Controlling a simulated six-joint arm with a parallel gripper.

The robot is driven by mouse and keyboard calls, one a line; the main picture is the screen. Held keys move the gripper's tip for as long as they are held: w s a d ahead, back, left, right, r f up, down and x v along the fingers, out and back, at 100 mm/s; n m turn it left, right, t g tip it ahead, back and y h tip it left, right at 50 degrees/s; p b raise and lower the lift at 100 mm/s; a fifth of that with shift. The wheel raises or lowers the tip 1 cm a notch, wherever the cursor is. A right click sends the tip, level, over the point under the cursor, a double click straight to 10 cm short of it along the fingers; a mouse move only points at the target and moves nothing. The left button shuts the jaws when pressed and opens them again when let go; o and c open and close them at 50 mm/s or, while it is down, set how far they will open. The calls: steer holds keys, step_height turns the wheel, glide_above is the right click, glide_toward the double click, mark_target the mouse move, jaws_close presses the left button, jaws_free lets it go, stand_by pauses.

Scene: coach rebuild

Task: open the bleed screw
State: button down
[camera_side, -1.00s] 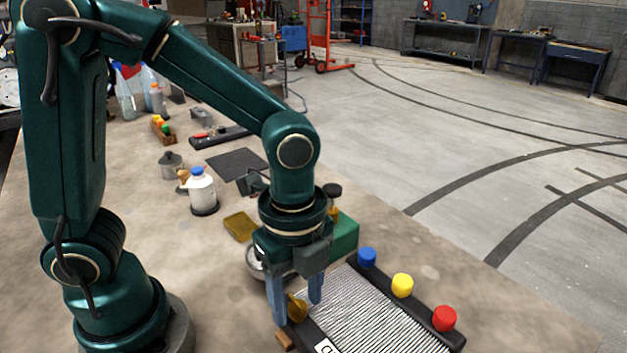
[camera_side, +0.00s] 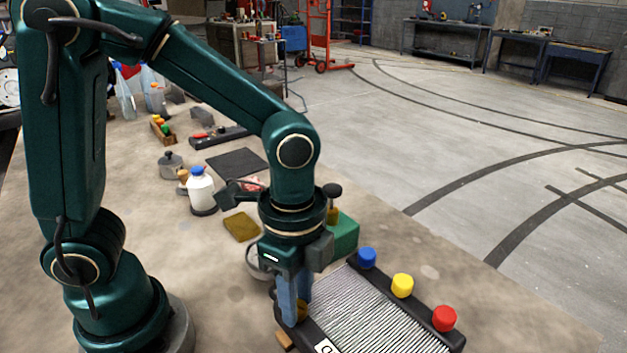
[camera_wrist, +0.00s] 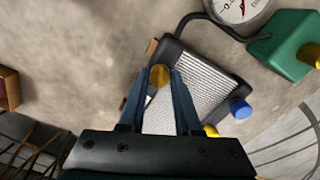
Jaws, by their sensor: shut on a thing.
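The bleed screw (camera_wrist: 160,76) is a brass-coloured knob at the corner of the radiator (camera_wrist: 203,90), which has silver fins and black end tanks. In the wrist view it sits between the two blue fingertips of my gripper (camera_wrist: 160,80). My gripper (camera_side: 290,310) is shut on it, pointing down at the near left end of the radiator (camera_side: 365,315) in the side view. There the fingers hide most of the bleed screw (camera_side: 301,310). The screw still sits at the radiator's corner; I cannot tell how far it is unscrewed.
Blue (camera_side: 367,258), yellow (camera_side: 402,285) and red (camera_side: 444,318) caps stand along the radiator's right edge. A green box (camera_side: 344,235) and a dial gauge (camera_wrist: 240,8) with a black hose are close by. A white bottle (camera_side: 201,190) stands farther back.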

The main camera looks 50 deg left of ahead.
steer(key=n, duration=0.6)
steer(key=shift+n, duration=0.3)
steer(key=n, duration=0.6)
stand_by(0.4)
steer(key=c, duration=0.6)
jaws_free()
steer(key=shift+r, duration=2.6)
